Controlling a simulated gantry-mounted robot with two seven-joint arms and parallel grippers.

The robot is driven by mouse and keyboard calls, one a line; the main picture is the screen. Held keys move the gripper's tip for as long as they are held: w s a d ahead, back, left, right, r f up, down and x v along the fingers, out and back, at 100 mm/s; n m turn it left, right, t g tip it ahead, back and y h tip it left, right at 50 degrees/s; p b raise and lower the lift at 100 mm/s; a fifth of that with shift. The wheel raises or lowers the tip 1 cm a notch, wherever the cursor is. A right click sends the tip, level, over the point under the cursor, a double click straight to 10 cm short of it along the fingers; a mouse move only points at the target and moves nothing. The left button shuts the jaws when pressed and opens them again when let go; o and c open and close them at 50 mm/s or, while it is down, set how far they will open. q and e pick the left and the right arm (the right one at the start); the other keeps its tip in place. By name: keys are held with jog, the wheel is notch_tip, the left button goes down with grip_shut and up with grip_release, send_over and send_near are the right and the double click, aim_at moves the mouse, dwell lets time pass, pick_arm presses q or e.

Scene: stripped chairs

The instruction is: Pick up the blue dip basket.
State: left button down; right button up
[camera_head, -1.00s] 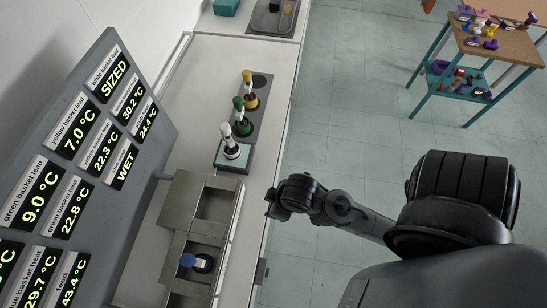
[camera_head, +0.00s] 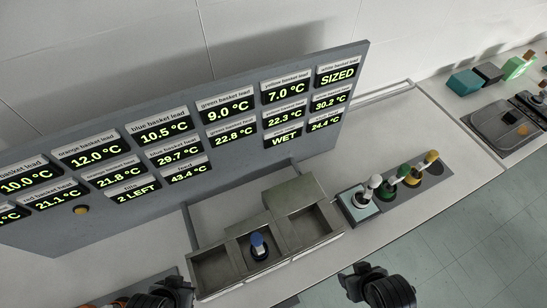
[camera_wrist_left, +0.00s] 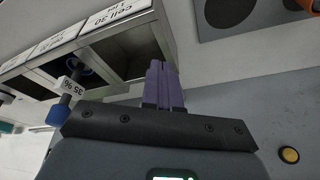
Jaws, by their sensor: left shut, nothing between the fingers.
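The blue dip basket (camera_head: 257,243) stands in the middle compartment of a steel tank (camera_head: 225,272), its blue handle upward. In the left wrist view the blue handle end (camera_wrist_left: 60,114) shows at the left, with a white "35 %" tag near it. My left gripper (camera_head: 160,297) is at the bottom edge of the head view, left of the tank and apart from the basket. Its purple fingers (camera_wrist_left: 163,82) are together and empty in the wrist view. My right gripper (camera_head: 362,274) is at the bottom, right of the tank; its finger opening is unclear.
A grey display panel (camera_head: 238,140) stands behind the tank. Right of the tank are a white-handled basket (camera_head: 366,191) on a pad and green and yellow ones (camera_head: 408,172) in a dark holder. A scale-like device (camera_head: 497,128) sits farther right. Bare counter lies between.

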pick_arm(q)
jog(key=shift+d, duration=0.1)
jog(key=c, duration=1)
grip_release()
jog(key=shift+o, duration=0.6)
